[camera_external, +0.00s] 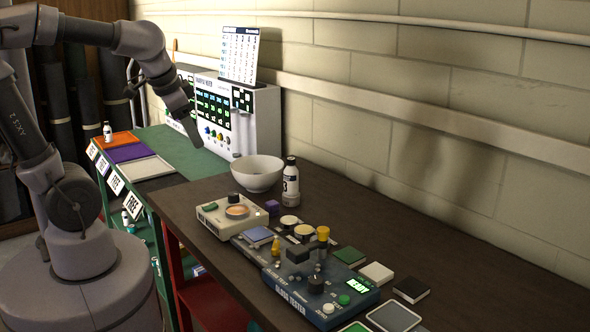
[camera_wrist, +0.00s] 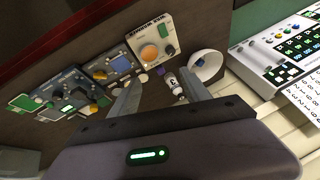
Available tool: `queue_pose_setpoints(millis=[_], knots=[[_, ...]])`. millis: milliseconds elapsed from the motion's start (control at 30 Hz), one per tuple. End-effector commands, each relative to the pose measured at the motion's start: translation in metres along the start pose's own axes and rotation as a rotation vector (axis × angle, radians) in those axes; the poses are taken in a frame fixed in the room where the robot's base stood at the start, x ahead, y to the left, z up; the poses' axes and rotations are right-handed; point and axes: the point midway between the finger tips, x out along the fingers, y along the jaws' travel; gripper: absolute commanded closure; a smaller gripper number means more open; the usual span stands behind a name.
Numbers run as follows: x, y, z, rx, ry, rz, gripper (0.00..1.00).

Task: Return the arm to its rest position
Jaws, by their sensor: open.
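My arm (camera_external: 150,45) reaches from its base at the left, bent over toward the green bench. My gripper (camera_external: 192,128) hangs in the air at the left of the white bowl (camera_external: 257,172), in front of the white panel machine, with nothing visible in it. In the wrist view my gripper (camera_wrist: 158,100) shows two grey fingers spread apart. Between and beyond them are a white bottle (camera_wrist: 172,84) and the bowl (camera_wrist: 206,66). The bottle also stands upright on the dark table in the external view (camera_external: 291,182).
The white machine (camera_external: 240,115) stands against the wall, a printed sheet on top. The dark table (camera_external: 450,270) holds a cream device (camera_external: 215,222), a blue tester (camera_external: 310,290) and several small tiles. The green bench (camera_external: 190,150) carries coloured trays. Bare table lies along the wall.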

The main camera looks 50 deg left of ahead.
Motion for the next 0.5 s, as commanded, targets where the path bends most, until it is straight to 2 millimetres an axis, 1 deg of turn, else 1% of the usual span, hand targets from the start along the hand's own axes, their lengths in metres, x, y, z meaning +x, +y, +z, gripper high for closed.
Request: queue_pose_setpoints(millis=[33, 100, 200, 300, 500], knots=[[0.009, 0.015, 0.031, 0.053, 0.028, -0.003, 0.45], [0.013, 0.029, 0.062, 0.122, 0.052, -0.007, 0.45], [0.018, 0.038, 0.084, 0.174, 0.071, -0.01, 0.45], [0.018, 0.04, 0.089, 0.188, 0.074, -0.011, 0.45], [0.017, 0.04, 0.088, 0.185, 0.073, -0.011, 0.45]])
